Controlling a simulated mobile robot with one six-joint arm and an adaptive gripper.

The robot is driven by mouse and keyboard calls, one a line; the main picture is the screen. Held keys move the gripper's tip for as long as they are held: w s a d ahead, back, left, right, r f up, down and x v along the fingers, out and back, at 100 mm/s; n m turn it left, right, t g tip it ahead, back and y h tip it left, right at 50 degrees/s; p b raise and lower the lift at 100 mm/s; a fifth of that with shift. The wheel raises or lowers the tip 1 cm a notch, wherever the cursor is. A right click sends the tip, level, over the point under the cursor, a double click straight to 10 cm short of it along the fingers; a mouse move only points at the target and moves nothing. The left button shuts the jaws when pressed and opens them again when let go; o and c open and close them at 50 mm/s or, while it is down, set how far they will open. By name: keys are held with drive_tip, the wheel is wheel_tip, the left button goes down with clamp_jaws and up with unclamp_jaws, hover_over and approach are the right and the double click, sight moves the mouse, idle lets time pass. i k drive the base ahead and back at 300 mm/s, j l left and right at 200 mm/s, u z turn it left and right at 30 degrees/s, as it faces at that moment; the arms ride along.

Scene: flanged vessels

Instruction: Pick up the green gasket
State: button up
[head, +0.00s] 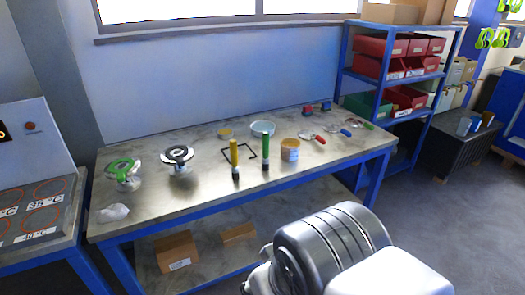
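A green ring, which looks like the green gasket (121,166), lies on top of a glass flanged vessel (130,183) at the left end of the workbench. A whitish piece shows at its right side; I cannot tell what it is. A second vessel with a dark and pale flange (177,154) stands just to its right. My gripper is not in view; only rounded grey links of my arm show at the bottom right, well away from the vessels.
The workbench (205,205) also holds a white cloth (112,213), upright yellow (234,160) and green (265,152) cylinders, an orange-labelled jar (290,152), dishes and handled tools. A hotplate unit (35,205) stands left, a blue shelf rack (385,75) right. The bench's front middle is clear.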

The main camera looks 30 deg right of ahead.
sight(121, 174)
drive_tip(key=i+j+u, duration=0.15)
drive_tip(key=i+u, duration=0.15)
drive_tip(key=i, duration=0.6)
drive_tip(key=i+u, duration=0.3)
drive_tip(key=i, duration=0.6)
